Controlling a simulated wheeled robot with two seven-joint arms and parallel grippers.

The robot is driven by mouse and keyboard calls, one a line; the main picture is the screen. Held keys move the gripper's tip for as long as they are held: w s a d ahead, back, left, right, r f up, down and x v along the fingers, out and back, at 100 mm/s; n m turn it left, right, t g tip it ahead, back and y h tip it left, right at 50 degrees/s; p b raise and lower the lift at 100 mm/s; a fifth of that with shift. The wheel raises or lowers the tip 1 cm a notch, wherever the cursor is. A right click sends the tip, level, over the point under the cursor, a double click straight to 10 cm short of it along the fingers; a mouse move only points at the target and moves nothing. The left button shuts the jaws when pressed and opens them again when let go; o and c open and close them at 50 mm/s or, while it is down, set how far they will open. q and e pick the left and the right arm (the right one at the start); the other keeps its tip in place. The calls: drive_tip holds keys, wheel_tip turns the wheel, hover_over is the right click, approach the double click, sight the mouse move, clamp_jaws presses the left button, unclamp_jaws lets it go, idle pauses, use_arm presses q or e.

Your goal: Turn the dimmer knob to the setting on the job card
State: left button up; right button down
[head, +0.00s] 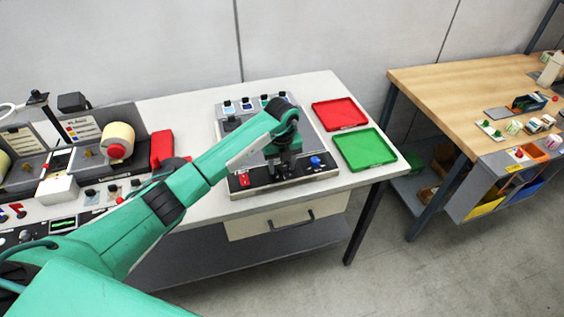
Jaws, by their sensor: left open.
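My left gripper (287,172) is open and points down over the front strip of a grey device (262,181) on the white table. The gripper and my arm hide part of this strip, so I cannot tell whether a dimmer knob is between the fingers or whether they touch anything. A blue knob (316,161) shows on the strip just right of the gripper. A red label or switch (244,180) is at the strip's left end. Printed cards stand on the machine at the left, one of them a white card (80,129); their text is too small to read. My right gripper is out of view.
A red tray (340,113) and a green tray (366,149) lie empty right of the device. The label machine with a cream roll (116,139) and a red block (161,148) stand left. A wooden bench (440,92) is across a gap at the right.

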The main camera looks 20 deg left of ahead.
use_arm(q)
drive_tip(key=shift+f, duration=0.15)
drive_tip(key=c, duration=1)
